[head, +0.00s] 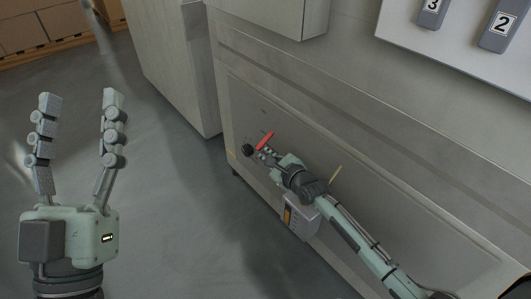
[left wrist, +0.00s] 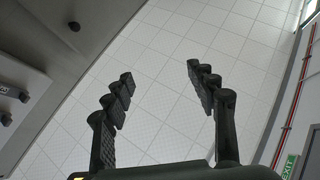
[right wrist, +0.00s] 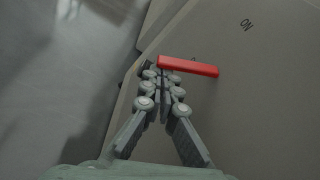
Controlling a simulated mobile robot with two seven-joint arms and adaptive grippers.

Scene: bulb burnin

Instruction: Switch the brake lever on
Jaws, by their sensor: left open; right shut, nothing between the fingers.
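The brake lever is a red bar (head: 265,141) on the grey panel of the cabinet, low on its front. In the right wrist view the red lever (right wrist: 188,66) lies across the picture just beyond my fingertips, with an "ON" mark (right wrist: 246,25) on the panel above it to the right. My right gripper (head: 264,153) is shut and empty, its fingertips at the lever's near end; it also shows in the right wrist view (right wrist: 158,72). I cannot tell whether they touch. My left gripper (head: 79,98) is open and empty, raised at the left, away from the cabinet.
A black knob (head: 247,150) sits on the panel left of the lever. A white board with numbered grey blocks (head: 432,12) is above. Open floor (head: 170,200) lies left of the cabinet.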

